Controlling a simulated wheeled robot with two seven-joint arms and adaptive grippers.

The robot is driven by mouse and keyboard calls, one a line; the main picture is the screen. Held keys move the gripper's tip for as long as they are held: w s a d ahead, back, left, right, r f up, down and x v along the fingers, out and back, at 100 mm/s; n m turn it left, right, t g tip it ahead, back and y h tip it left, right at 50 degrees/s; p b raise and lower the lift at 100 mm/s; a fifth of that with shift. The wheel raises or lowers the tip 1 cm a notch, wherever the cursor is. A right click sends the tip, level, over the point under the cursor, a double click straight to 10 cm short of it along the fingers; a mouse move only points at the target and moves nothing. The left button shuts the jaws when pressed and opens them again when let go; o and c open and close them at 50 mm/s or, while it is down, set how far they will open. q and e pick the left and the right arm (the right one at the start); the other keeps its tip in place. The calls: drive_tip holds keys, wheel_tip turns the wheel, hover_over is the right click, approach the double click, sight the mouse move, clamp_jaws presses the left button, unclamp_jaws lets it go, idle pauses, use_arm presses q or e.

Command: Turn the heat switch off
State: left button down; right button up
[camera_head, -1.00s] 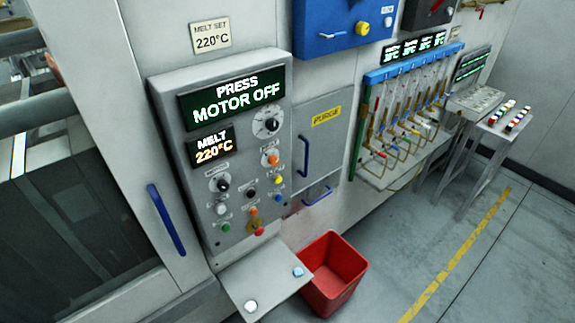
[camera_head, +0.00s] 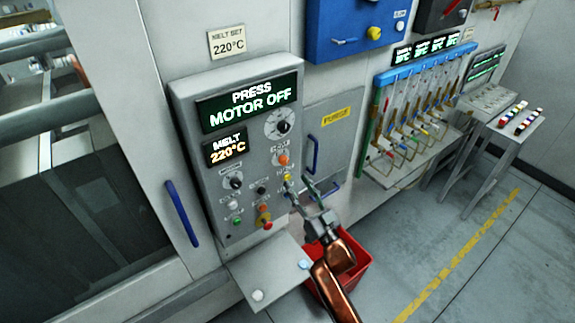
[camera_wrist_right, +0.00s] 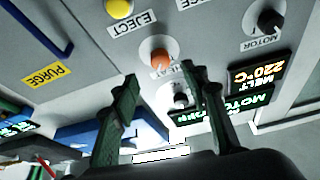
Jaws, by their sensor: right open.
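The heat switch is an orange knob (camera_head: 283,160) on the grey control panel (camera_head: 206,165), below the large black dial. In the right wrist view, which sees the panel upside down, the orange knob (camera_wrist_right: 160,60) sits on a round light plate with a partly covered HEAT label. My right gripper (camera_head: 298,183) is open and empty in front of the panel, a little below and right of the knob in the head view. In the wrist view its two fingers (camera_wrist_right: 159,76) stand apart on either side of the knob's line; contact is not visible. My left gripper is not in view.
A yellow EJECT button (camera_wrist_right: 119,8) and a black MOTOR knob (camera_wrist_right: 270,20) flank the switch. The panel display (camera_head: 249,100) reads PRESS MOTOR OFF. A small shelf (camera_head: 265,268) juts out below, beside a red bin (camera_head: 358,273). A blue handle (camera_head: 312,155) is to the right.

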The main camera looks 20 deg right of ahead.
sight(286, 164)
drive_tip(key=p+x, duration=0.1)
drive_tip(key=x, duration=0.6)
drive_tip(key=shift+r, duration=0.1)
drive_tip(key=shift+w+a, duration=0.1)
drive_tip(key=shift+w, duration=0.15)
drive_tip(key=shift+c, duration=0.3)
clamp_jaws()
